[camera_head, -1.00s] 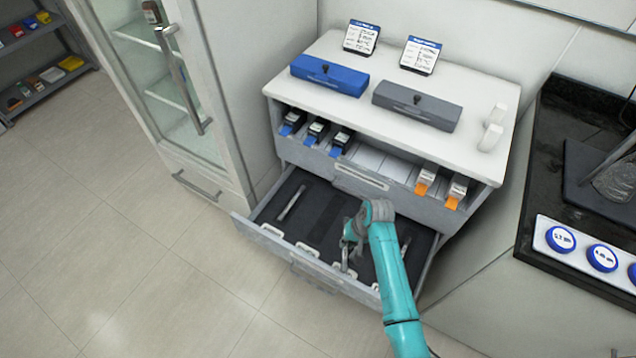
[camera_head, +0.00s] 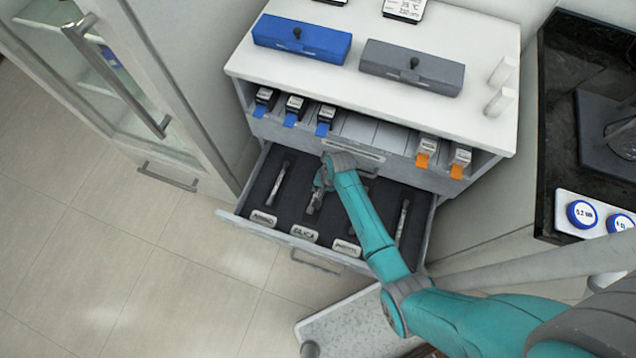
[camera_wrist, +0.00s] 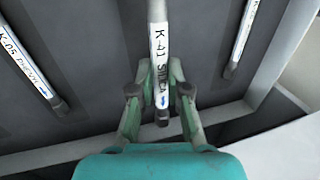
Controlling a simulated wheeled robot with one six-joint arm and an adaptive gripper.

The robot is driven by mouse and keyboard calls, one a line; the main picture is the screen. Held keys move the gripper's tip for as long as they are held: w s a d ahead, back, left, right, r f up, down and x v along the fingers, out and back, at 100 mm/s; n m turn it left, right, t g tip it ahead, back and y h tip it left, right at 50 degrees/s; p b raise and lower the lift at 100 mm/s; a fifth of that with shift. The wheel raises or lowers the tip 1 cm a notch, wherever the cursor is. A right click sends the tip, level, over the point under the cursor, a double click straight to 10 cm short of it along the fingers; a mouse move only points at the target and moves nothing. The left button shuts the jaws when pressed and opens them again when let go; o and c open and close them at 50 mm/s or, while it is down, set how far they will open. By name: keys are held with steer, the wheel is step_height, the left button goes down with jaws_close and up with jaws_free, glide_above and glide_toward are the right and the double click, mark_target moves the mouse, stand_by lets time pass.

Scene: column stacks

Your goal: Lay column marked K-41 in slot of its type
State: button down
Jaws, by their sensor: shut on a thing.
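The column marked K-41 SILICA (camera_wrist: 160,55) is between my gripper's fingers (camera_wrist: 160,92) in the wrist view, its label facing the camera. My gripper (camera_head: 318,190) is shut on it over the open drawer. In the head view the column (camera_head: 313,206) is partly covered by the gripper and lines up roughly with the SILICA label (camera_head: 305,233) on the drawer front. I cannot tell whether it touches the drawer floor. A column marked K-05 (camera_wrist: 30,70) lies left of it in the wrist view, and another column (camera_wrist: 241,40) lies right.
The open drawer (camera_head: 232,217) has dark slots with front labels; columns lie at its left (camera_head: 278,180) and right (camera_head: 402,222). Above it, a shelf holds blue-tabbed and orange-tabbed items. A blue box (camera_head: 300,42) and a grey box (camera_head: 412,68) stand on top.

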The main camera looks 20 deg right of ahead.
steer(key=shift+f, duration=2.65)
steer(key=shift+f, duration=0.55)
steer(key=c, duration=1.1)
jaws_free()
steer(key=shift+o, duration=0.2)
steer(key=shift+s, duration=0.1)
steer(key=v, duration=1.2)
